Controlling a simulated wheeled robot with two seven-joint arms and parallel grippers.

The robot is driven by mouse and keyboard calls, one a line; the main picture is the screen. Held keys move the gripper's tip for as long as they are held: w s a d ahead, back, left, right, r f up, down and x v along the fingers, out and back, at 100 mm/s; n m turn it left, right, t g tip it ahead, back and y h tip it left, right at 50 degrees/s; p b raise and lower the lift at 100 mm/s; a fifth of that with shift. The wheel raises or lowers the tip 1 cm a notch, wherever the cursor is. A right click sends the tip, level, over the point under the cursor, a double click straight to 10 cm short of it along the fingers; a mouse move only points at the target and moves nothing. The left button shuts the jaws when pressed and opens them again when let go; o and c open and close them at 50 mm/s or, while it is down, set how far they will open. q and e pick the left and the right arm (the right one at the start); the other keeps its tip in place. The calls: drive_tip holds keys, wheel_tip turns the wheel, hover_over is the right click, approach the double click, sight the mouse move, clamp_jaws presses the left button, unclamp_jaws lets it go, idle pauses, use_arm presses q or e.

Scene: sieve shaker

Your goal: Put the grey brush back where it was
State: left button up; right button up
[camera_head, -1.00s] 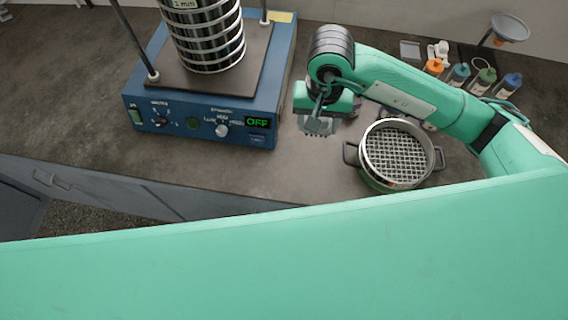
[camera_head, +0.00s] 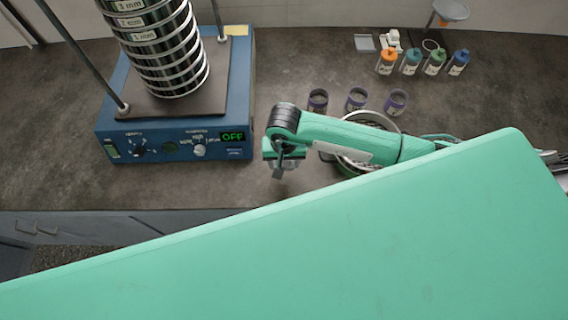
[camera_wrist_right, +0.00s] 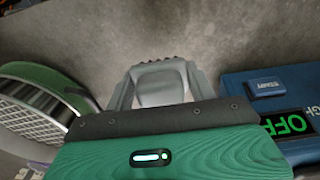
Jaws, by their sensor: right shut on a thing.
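My right gripper (camera_head: 280,167) is over the bench in the head view, between the blue shaker and the sieve pan. In the right wrist view its two fingers (camera_wrist_right: 160,90) are shut on a grey piece, which I take to be the grey brush (camera_wrist_right: 160,82), with a dark jagged edge at its far end. In the head view the brush is small and mostly hidden by the gripper. My left gripper is not in view.
The blue shaker (camera_head: 175,145) carries a sieve stack (camera_head: 160,50). A sieve pan (camera_head: 345,165) lies partly behind my right arm. Several purple-marked jars (camera_head: 356,98) and capped bottles (camera_head: 411,62) stand farther back. The bench front between shaker and pan is clear.

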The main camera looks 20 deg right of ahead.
wheel_tip(320, 180, down, 4)
drive_tip(key=shift+r+p, duration=0.1)
drive_tip(key=shift+p, duration=0.45)
drive_tip(key=shift+f, duration=0.25)
drive_tip(key=shift+f+b, duration=0.15)
drive_tip(key=shift+b, duration=0.2)
drive_tip(key=o, duration=1)
drive_tip(key=shift+c, duration=0.2)
